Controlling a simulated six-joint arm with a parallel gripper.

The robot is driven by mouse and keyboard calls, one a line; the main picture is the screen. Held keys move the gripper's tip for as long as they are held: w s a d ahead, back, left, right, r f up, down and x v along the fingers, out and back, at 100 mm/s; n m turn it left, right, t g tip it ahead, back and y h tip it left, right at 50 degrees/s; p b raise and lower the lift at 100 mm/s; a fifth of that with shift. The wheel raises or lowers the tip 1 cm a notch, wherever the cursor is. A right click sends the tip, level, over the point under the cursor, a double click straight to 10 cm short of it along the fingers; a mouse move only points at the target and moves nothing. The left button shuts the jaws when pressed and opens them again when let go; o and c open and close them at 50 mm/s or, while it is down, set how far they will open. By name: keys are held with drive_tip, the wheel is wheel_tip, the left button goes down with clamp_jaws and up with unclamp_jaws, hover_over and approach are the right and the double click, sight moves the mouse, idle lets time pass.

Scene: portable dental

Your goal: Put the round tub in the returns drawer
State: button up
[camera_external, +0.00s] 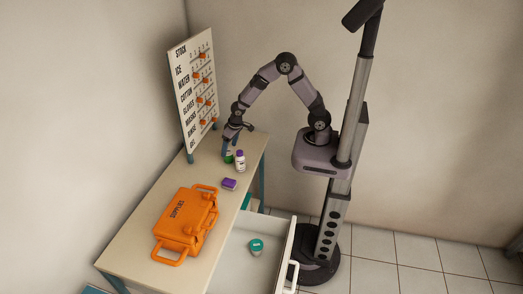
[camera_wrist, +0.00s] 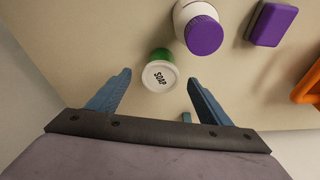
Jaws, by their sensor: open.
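A small round green tub with a white lid marked SOAP (camera_wrist: 160,76) stands on the table; in the external view it is a green patch (camera_external: 228,159), partly hidden by my fingers. My gripper also shows in the external view (camera_external: 227,148). A drawer (camera_external: 231,262) is pulled out at the table's right side. Another round tub, with a teal lid (camera_external: 257,244), sits inside it.
A white bottle with a purple cap (camera_external: 240,161) stands close beside the green tub. A purple block (camera_external: 229,184) and an orange supplies case (camera_external: 185,222) lie nearer the table's front. A stock board (camera_external: 193,85) stands at the table's left back edge.

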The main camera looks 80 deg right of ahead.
sight(228, 152)
drive_tip(key=shift+p+x, duration=0.45)
drive_tip(key=shift+x, duration=1.7)
drive_tip(key=c, duration=1.3)
drive_tip(key=shift+r, duration=0.1)
drive_tip(key=shift+r+b, duration=0.75)
drive_tip(key=shift+r, duration=4.25)
